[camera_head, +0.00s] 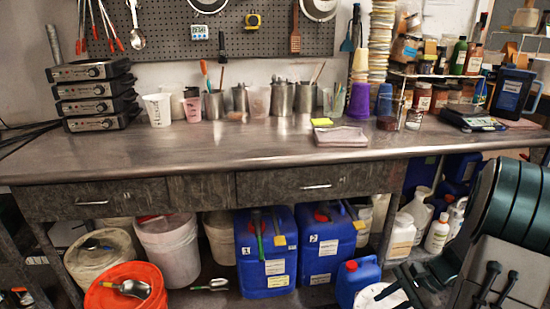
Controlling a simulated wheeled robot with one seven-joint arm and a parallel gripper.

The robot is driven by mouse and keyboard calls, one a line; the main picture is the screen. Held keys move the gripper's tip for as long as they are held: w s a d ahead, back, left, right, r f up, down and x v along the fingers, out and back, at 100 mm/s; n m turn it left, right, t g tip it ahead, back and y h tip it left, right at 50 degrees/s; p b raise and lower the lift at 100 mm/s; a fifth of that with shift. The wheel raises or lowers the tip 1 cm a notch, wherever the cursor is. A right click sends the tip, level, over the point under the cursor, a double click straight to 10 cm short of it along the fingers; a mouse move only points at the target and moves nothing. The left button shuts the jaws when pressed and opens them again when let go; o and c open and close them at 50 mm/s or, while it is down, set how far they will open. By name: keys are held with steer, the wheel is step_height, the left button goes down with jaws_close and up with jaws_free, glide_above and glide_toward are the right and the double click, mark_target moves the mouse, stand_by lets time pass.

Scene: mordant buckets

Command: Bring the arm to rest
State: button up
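My arm comes in at the right edge as dark green and black rounded links, bent downward in front of the bench's right end. Its dark end, which looks like my gripper (408,286), is low at the lower right, in front of the shelf under the bench. It is partly cut off by the bottom edge of the picture and dark, so I cannot tell whether its fingers are open or shut. I see nothing clearly held in it.
A long metal bench (230,150) spans the view; its front middle is bare. Below stand an orange bucket (128,290), a white bucket (168,250), and blue jugs (266,262). A white disc (384,297) is close beside my gripper.

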steer(key=s+a+r+n+h+p, duration=0.2)
steer(key=s+a+r+n+p, duration=0.1)
steer(key=r, duration=0.7)
steer(key=s+a+r+n+t+h+p, duration=0.1)
steer(key=s+a+r+n+h+p, duration=0.2)
steer(key=a+r+n+p, duration=0.3)
steer(key=s+a+r+n+h+p, duration=0.3)
steer(key=a+r+n+p, duration=0.2)
steer(key=r, duration=1)
steer(key=a+p, duration=0.1)
steer(key=p, duration=0.2)
steer(key=shift+s+a+r+t, duration=0.25)
steer(key=shift+a+t, duration=0.05)
steer(key=shift+a, duration=0.1)
